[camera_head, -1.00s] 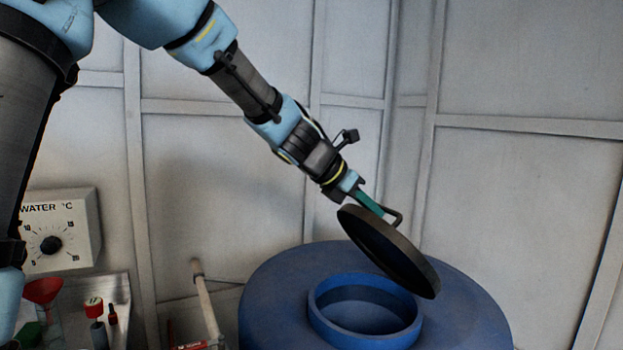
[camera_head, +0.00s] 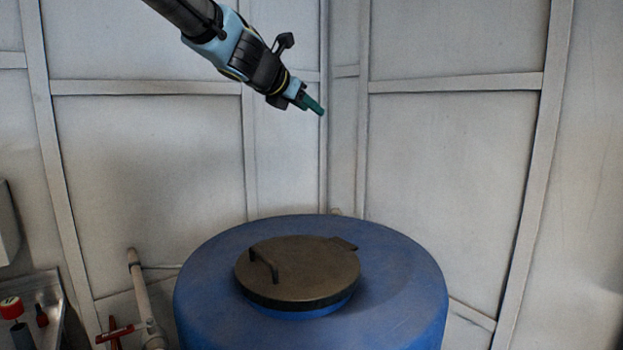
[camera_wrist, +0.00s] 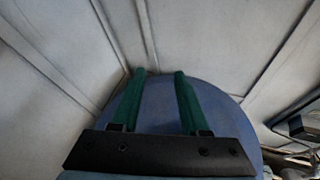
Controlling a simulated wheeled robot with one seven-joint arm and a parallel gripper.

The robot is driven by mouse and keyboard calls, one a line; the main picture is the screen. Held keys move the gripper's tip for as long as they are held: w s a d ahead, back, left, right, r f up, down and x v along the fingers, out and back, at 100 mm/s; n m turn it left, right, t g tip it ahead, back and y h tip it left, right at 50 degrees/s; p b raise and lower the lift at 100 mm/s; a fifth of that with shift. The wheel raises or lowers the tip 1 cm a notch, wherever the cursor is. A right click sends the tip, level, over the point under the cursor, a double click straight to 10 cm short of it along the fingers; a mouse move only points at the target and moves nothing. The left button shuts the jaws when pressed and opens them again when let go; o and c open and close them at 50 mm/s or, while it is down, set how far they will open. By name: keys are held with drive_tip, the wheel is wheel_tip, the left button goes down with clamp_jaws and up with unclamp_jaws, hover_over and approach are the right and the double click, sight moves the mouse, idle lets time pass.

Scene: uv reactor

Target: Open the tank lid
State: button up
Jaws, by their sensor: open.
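The blue tank (camera_head: 400,290) stands in the corner, and its top also shows in the wrist view (camera_wrist: 155,105). The dark round lid (camera_head: 310,270) lies flat over the tank's opening, so the opening is covered. A bar handle (camera_head: 264,262) rises from the lid's left side. My gripper (camera_head: 320,112) is above the tank, well clear of the lid and handle. In the wrist view its two green fingers (camera_wrist: 160,72) are apart with nothing between them. The lid cannot be made out in the wrist view.
Pale panelled walls (camera_head: 450,140) meet in a corner behind the tank. A pipe (camera_head: 140,290) with a red-handled valve (camera_head: 120,332) stands left of the tank. A bench (camera_head: 50,300) with a red-capped bottle (camera_head: 13,308) is at the lower left. The air above the lid is free.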

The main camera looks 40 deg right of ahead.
drive_tip(key=w+d+n+t+y+b, duration=0.1)
drive_tip(key=w+d+n+t+b, duration=0.15)
drive_tip(key=d+t, duration=0.3)
drive_tip(key=s+a+f+n+t+y+b, duration=0.25)
drive_tip(key=s+a+f+n+y, duration=0.2)
drive_tip(key=s+y, duration=0.45)
drive_tip(key=s+a+f+n+t+y+b, duration=0.2)
drive_tip(key=s+a+f+n+y+b, duration=0.25)
drive_tip(key=s, duration=0.55)
drive_tip(key=w+f+y+p, duration=0.1)
drive_tip(key=w+f+p, duration=0.2)
drive_tip(key=w, duration=0.7)
drive_tip(key=shift+a+f+m+y+p, duration=0.35)
drive_tip(key=shift+f+m+p, duration=0.1)
drive_tip(key=shift+p, duration=0.4)
clamp_jaws()
drive_tip(key=c, duration=0.7)
unclamp_jaws()
